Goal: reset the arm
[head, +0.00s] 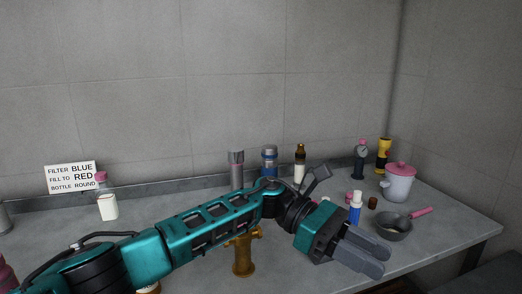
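My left arm (208,226) comes in from the left and reaches across the front of the grey counter. My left gripper (368,254) is over the right part of the counter, pointing to the lower right. Its grey fingers lie close together from this angle, and I cannot tell whether a gap is between them. No object shows in the fingers. My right gripper is out of view.
A grey pan (392,228) and a blue-and-white bottle (355,208) are close to the gripper. A lidded white pot (397,187) stands behind. Several bottles line the back wall.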

